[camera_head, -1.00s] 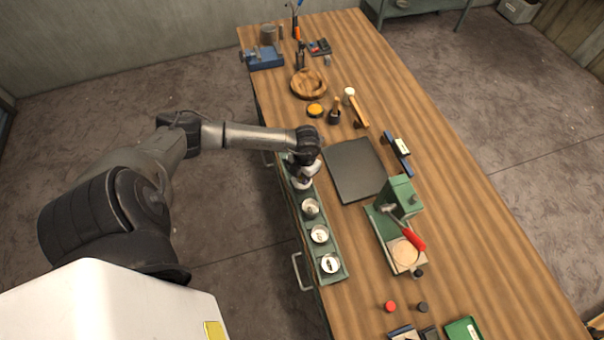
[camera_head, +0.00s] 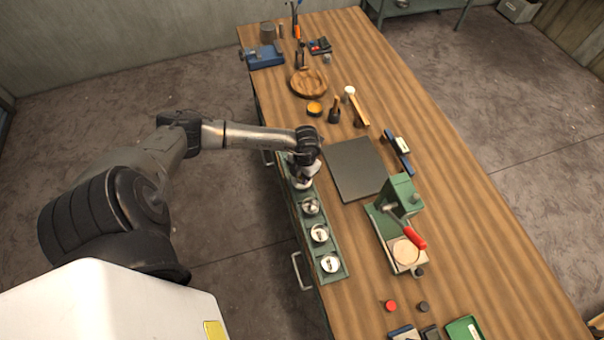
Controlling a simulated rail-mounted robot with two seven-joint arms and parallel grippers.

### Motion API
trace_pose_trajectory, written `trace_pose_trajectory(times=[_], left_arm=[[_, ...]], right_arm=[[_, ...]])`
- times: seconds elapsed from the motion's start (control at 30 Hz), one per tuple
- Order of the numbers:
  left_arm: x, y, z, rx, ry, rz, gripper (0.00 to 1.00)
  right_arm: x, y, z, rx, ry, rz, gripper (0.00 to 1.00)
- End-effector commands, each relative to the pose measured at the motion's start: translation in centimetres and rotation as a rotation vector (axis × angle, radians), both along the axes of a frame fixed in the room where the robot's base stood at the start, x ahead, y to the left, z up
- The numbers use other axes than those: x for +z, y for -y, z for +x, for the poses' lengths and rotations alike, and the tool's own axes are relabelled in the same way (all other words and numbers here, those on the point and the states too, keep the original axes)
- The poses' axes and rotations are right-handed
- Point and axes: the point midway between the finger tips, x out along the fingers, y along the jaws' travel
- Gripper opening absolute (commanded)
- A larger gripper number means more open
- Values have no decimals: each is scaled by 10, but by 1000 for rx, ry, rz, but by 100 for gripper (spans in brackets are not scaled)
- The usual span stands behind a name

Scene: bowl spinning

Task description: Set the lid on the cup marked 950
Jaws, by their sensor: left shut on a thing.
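A long green tray (camera_head: 338,243) along the bench's left edge holds a row of small round pale cups. Cups show at the near end (camera_head: 330,264), in the middle (camera_head: 319,233) and farther up (camera_head: 310,206). The marks on them are too small to read, so I cannot tell which is 950. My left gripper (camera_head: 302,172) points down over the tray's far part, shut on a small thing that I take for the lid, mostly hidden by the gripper. A pale round shape shows just under it; I cannot tell whether they touch. My right gripper is not in view.
A dark square mat (camera_head: 356,170) lies right of the tray. A green press with a red handle (camera_head: 400,225) stands nearer. A wooden bowl (camera_head: 309,83), an orange-topped tin (camera_head: 314,109) and a mallet (camera_head: 356,108) are farther back.

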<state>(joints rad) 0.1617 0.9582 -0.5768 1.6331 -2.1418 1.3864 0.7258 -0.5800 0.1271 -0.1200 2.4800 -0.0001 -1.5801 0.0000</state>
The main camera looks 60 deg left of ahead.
Motion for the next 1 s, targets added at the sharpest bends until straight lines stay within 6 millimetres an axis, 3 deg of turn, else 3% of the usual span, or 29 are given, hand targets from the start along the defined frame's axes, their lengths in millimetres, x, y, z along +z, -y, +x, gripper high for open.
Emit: trace_pose_trajectory(times=[0.37,0.4,0.7,0.87,1.0], left_arm=[[-1,0,0,0,0,0,26],[-1,0,0,0,0,0,37],[-1,0,0,0,0,0,65],[-1,0,0,0,0,0,66],[-1,0,0,0,0,0,79]], right_arm=[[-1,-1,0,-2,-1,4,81],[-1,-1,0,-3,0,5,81],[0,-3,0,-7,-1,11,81],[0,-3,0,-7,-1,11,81],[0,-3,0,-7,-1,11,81]])
